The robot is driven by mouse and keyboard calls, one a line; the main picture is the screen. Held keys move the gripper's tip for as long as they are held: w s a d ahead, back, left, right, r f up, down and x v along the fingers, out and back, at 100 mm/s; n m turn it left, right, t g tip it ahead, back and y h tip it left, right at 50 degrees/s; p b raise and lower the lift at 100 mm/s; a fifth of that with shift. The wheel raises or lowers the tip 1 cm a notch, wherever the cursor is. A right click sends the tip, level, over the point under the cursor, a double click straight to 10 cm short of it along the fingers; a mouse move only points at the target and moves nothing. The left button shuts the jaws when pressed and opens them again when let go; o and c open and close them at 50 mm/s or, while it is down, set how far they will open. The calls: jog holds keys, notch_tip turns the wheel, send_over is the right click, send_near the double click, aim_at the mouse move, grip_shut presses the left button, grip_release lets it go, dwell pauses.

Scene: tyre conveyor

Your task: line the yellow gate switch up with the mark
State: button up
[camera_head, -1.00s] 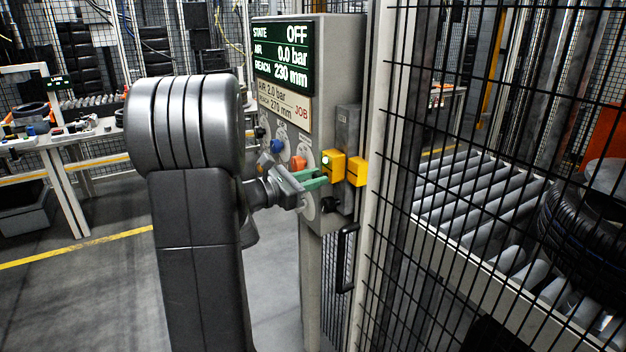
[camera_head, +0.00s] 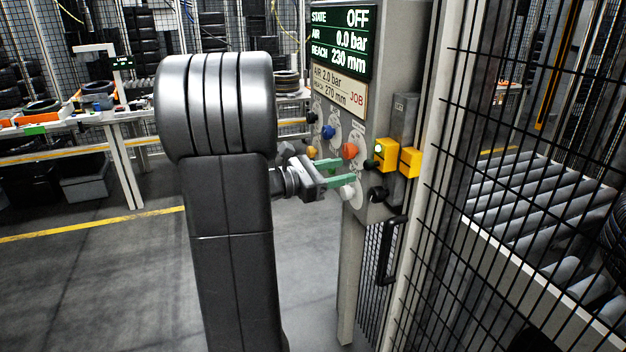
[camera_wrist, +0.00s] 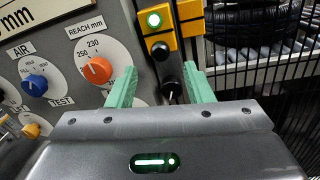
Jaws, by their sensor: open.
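A yellow switch block (camera_head: 387,153) with a lit green lamp sits on the right side of the grey control panel. A second yellow block (camera_head: 410,161) is close to its right. In the wrist view the lamp block (camera_wrist: 159,28) is beyond the fingers, with a black part at its lower end. A black knob (camera_wrist: 171,91) with a pale line shows between the fingers. A smaller yellow knob (camera_head: 312,152) is at the panel's left, partly seen in the wrist view (camera_wrist: 31,131). My gripper (camera_head: 351,173) has green fingers, apart and empty, left of the yellow blocks.
The panel has a blue knob (camera_head: 328,132) and an orange knob (camera_head: 350,151). Its screen (camera_head: 342,40) reads OFF, 0.0 bar, 230 mm; the job card (camera_head: 338,88) reads 2.0 bar, 270 mm. Mesh fence (camera_head: 480,230) and roller conveyor (camera_head: 540,200) are right. Floor at left is open.

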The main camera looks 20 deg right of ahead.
aim_at(365, 165)
jog(key=s+a, duration=0.1)
jog(key=a, duration=0.5)
jog(key=shift+a+b, duration=0.35)
jog(key=d, duration=0.4)
jog(key=w+d+p, duration=0.1)
jog(key=d, duration=0.4)
jog(key=w+d+p, duration=0.1)
jog(key=d, duration=0.3)
jog(key=shift+d+r, duration=0.1)
jog(key=shift+d, duration=0.3)
